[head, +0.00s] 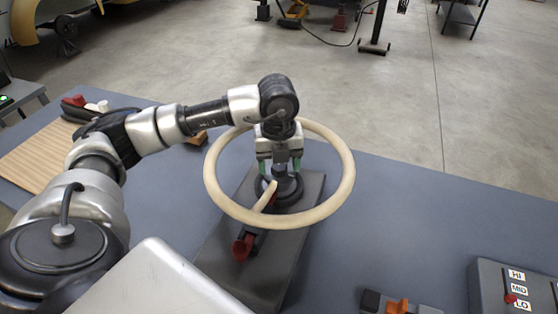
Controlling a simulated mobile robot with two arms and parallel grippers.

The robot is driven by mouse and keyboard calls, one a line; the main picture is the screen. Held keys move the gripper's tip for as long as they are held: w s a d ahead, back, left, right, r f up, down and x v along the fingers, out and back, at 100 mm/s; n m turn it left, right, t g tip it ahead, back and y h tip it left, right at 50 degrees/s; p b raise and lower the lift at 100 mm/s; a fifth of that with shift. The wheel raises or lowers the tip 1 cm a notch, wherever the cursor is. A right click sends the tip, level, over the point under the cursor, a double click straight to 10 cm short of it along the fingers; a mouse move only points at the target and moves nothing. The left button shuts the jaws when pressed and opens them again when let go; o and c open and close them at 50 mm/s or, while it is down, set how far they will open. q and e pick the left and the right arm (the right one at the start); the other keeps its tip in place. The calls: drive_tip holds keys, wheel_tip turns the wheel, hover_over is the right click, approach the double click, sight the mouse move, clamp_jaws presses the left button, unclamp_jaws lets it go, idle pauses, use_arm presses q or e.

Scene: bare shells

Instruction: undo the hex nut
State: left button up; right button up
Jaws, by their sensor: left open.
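My left gripper (280,169) points down over a dark grey plate (221,257), its two green-tipped fingers apart. A small dark piece (280,172), perhaps the hex nut, shows between the fingertips. It sits above a round black base (291,196) on the plate. I cannot make out its hex shape or whether the fingers touch it. A large cream ring (347,180) surrounds the gripper in the picture, with a curved cream bar (264,197) inside it. A red part (242,248) is on the plate in front. My right gripper is not in view.
The plate lies on a blue-grey table (400,215). A control box (490,290) marked HI, MID and LO stands at the right, near an orange part (398,305). A wooden board (35,157) lies at the left. The table right of the ring is clear.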

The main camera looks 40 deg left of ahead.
use_arm(q)
drive_tip(key=shift+c, duration=0.3)
drive_tip(key=c, duration=0.9)
drive_tip(key=shift+o, duration=0.2)
drive_tip(key=shift+n, duration=0.8)
drive_tip(key=o, duration=0.9)
wheel_tip(320, 180, up, 11)
drive_tip(key=shift+f+b, duration=0.1)
drive_tip(key=shift+b, duration=0.5)
drive_tip(key=shift+a, duration=0.1)
